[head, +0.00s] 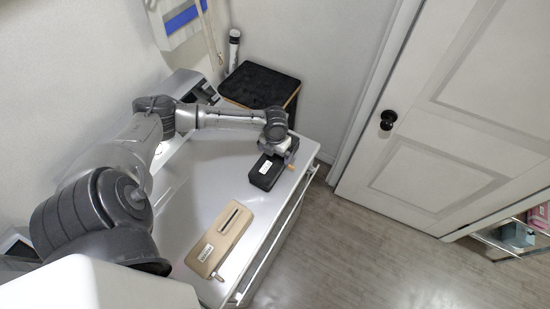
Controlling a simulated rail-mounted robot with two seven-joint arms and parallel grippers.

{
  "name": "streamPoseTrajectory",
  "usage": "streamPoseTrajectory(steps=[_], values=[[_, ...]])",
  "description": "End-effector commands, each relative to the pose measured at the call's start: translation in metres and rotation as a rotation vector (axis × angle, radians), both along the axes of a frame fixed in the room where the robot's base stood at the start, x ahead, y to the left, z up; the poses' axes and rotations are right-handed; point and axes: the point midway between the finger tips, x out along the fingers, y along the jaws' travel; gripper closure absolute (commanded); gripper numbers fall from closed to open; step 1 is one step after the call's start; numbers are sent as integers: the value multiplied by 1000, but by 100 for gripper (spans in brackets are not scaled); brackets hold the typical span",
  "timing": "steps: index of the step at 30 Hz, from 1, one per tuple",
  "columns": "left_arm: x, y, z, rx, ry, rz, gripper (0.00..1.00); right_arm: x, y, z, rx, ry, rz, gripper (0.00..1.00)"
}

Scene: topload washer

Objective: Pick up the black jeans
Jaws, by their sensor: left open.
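A black, flat, box-like item with a white label (264,174) lies at the right part of the washer's white top. It is the only black thing there, but I cannot make out whether it is the black jeans. My left gripper (280,149) is at the far end of this item, right over or against it. It is open. Its fingertips are small and partly hidden, so I cannot tell whether they touch the item. No clearly recognisable trousers show. My right gripper is not in view.
A beige item with a dark slot and white label (220,238) lies nearer on the washer top (190,215). A black-topped stand (258,84) is behind the washer. A white door (440,120) is at right. The floor (350,250) between is clear.

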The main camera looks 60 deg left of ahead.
Motion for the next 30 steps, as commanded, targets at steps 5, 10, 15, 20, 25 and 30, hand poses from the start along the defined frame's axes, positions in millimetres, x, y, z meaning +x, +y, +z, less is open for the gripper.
streamPoseTrajectory(steps=[5, 10, 15, 20, 25, 30], values=[[0, 0, 0, 0, 0, 0, 0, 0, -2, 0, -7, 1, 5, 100], [0, 0, 0, 0, 0, 0, 15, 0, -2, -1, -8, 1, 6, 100], [0, 0, 0, 0, 0, 1, 32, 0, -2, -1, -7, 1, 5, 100], [0, 0, 0, 0, 0, 1, 47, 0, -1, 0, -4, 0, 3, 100], [1, 0, 1, 0, -2, 1, 50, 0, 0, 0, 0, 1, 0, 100], [1, 0, 3, 0, -2, 1, 50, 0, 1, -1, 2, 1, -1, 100]])
